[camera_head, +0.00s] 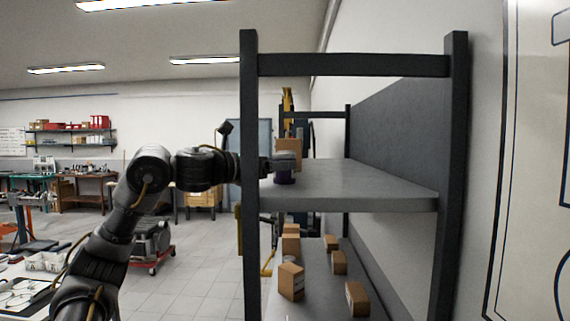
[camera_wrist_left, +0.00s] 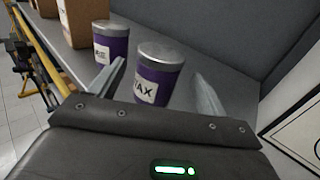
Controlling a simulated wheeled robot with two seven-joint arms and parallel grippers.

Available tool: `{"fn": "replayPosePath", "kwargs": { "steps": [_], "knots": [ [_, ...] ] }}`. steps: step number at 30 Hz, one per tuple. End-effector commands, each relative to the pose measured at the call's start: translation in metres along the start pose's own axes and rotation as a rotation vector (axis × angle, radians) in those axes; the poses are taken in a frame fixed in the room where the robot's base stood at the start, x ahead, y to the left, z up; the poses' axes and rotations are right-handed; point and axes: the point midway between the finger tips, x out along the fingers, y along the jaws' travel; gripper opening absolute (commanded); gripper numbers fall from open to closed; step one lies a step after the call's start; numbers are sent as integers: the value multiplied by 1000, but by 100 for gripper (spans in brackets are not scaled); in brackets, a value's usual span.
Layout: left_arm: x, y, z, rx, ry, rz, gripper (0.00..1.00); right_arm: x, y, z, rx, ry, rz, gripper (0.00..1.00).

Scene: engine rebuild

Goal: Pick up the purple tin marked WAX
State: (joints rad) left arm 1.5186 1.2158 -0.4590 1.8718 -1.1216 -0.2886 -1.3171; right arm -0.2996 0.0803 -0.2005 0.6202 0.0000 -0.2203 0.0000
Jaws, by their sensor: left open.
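The purple tin marked WAX (camera_wrist_left: 155,78) stands upright on the shelf in the left wrist view, with a grey lid and a white label. My left gripper (camera_wrist_left: 160,70) is open, with one finger on each side of this tin; I cannot tell whether they touch it. A second purple tin (camera_wrist_left: 110,42) stands just beyond the left finger, its label partly hidden. My right gripper is not in view.
Cardboard boxes stand behind the tins, one showing in the head view (camera_head: 289,147). The rack's post (camera_head: 249,230) is close beside my left arm. The upper shelf (camera_head: 370,182) is clear to the right. Several small boxes (camera_head: 291,281) sit on the lower shelf.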

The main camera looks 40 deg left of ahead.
Motion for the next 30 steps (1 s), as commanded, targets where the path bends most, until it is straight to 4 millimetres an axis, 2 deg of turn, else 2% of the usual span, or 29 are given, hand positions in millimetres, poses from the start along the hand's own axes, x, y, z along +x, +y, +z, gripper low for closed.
{"fn": "replayPosePath", "kwargs": {
  "steps": [7, 13, 18, 26, 30],
  "knots": [
    [8, 0, 1, -2, 1, 0, 77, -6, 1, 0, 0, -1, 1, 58],
    [38, 1, 3, -3, 5, -1, 77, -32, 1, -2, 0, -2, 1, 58],
    [54, 2, 0, -3, 0, 0, 77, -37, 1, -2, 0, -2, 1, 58],
    [56, 2, -1, -1, -1, 1, 77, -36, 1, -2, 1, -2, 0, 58],
    [56, 2, -1, -1, -2, 1, 58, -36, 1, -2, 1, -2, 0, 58]
  ]
}}
